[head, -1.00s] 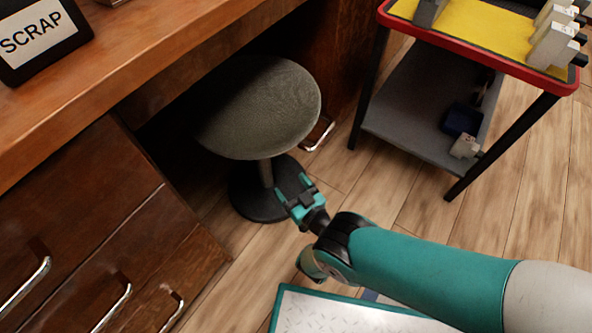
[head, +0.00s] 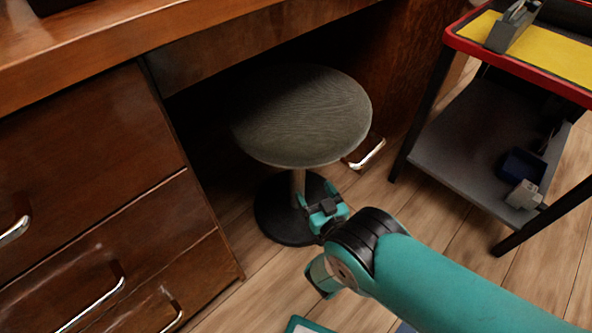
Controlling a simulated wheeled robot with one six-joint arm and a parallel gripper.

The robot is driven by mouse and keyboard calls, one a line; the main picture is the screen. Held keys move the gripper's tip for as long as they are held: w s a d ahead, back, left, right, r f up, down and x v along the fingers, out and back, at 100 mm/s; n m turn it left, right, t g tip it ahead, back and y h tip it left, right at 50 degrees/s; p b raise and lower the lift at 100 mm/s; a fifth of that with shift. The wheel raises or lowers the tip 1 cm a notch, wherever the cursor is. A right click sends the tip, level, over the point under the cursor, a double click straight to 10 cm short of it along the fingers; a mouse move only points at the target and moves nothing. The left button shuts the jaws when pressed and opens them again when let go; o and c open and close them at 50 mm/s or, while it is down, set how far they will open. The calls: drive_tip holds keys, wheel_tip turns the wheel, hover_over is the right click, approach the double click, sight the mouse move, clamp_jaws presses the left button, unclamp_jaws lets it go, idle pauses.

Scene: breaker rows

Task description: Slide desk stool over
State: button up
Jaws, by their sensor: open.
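The desk stool (head: 303,115) has a round grey-green seat, a pale post (head: 298,186) and a round black base (head: 277,222). It stands upright on the floor, partly in the knee space under the wooden desk (head: 206,42). My gripper (head: 317,207) is teal and dark, low beneath the seat's front edge, at the right of the post and over the base. It is open. In this view its fingertips lie close beside the post; whether they touch it or reach around it I cannot tell. Part of the base is hidden behind my gripper.
Desk drawers (head: 95,200) with metal handles stand left of the stool, and another handle (head: 367,154) is behind it at right. A red-rimmed cart (head: 452,38) with a lower shelf (head: 470,140) stands at the right. Wooden floor (head: 440,215) is clear between stool and cart.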

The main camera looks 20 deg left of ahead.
drive_tip(key=b+x, duration=1.1)
drive_tip(key=x, duration=0.1)
drive_tip(key=shift+w, duration=0.3)
drive_tip(key=shift+a+r, duration=0.1)
drive_tip(key=shift+a, duration=0.05)
clamp_jaws()
